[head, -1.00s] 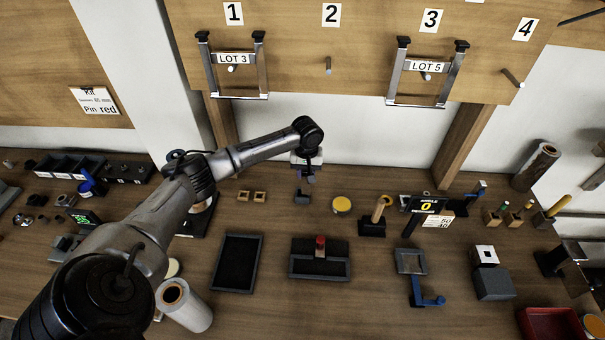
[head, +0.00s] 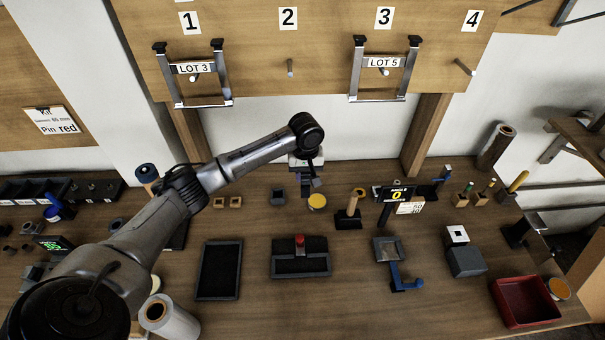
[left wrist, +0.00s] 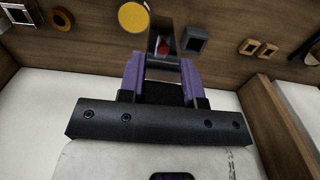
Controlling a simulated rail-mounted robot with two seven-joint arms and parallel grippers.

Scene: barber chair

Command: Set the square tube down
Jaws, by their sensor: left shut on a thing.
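My left gripper (head: 308,186) hangs above the back of the bench, just behind and over the yellow disc (head: 317,201). In the left wrist view its purple fingers (left wrist: 161,72) are shut on a dark grey piece, which I take to be the square tube (left wrist: 152,44). In the head view the held piece is small and partly hidden by the gripper. It appears held clear of the bench. A similar grey square piece with a hollow (left wrist: 196,40) stands on the bench beside it, also in the head view (head: 278,197). My right gripper is not in view.
A black tray with a red knob (head: 299,240) and a flat dark tray (head: 219,270) lie nearer. A wooden peg stand (head: 350,212) is to the right. Two small wooden squares (head: 228,202) lie left. Bare bench lies between these.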

